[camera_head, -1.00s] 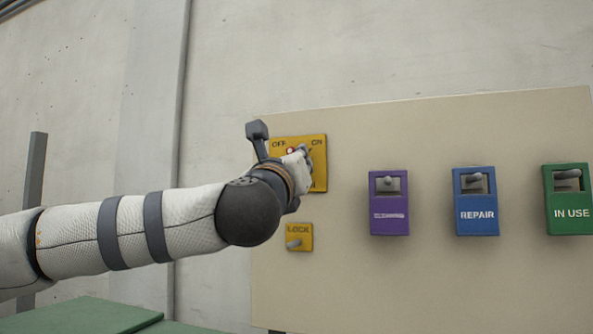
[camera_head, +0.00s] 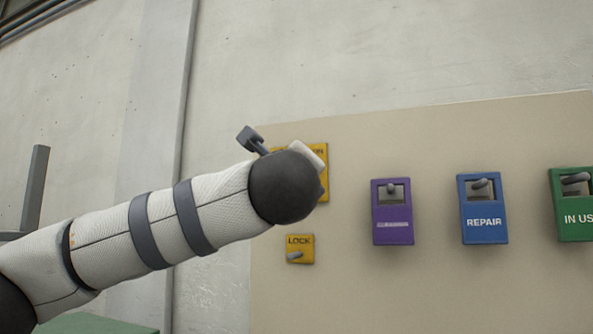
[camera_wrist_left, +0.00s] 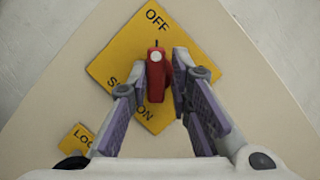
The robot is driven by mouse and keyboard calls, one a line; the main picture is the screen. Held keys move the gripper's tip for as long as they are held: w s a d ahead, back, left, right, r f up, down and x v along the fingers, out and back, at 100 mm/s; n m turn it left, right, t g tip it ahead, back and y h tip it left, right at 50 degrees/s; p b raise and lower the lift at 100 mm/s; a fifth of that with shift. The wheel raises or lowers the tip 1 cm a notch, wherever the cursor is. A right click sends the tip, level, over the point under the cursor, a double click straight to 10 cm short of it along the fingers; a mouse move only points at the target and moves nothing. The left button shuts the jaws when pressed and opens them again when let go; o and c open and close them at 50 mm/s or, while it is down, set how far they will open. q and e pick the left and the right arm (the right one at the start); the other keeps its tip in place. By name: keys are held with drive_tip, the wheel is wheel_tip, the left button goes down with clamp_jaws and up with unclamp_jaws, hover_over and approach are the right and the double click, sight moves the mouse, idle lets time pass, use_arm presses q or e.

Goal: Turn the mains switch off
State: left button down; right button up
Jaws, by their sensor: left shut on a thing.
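The mains switch is a yellow plate (camera_head: 321,180) at the left of the panel, mostly covered by my left arm in the head view. In the left wrist view the plate (camera_wrist_left: 192,30) looks turned, with OFF at its top and a partly covered word at its lower edge. Its red handle (camera_wrist_left: 157,78) sits between the fingers, its white-dotted end towards OFF. My left gripper (camera_wrist_left: 162,85) is shut on the red handle. In the head view my round black wrist hides the fingers and handle. My right gripper is not in view.
A small yellow LOCK switch (camera_head: 300,249) is just below my left wrist; its plate (camera_wrist_left: 78,138) also shows in the wrist view. Purple (camera_head: 392,212), blue REPAIR (camera_head: 482,209) and green IN USE (camera_head: 574,204) boxes stand to the right. The panel between them is clear.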

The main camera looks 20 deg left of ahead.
use_arm(q)
drive_tip(key=shift+w+a+f, duration=0.1)
drive_tip(key=shift+a+f, duration=0.1)
drive_tip(key=shift+a, duration=0.05)
drive_tip(key=c, duration=1.6)
unclamp_jaws()
drive_tip(key=shift+a, duration=0.1)
drive_tip(key=v, duration=1.2)
drive_tip(key=shift+r, duration=0.15)
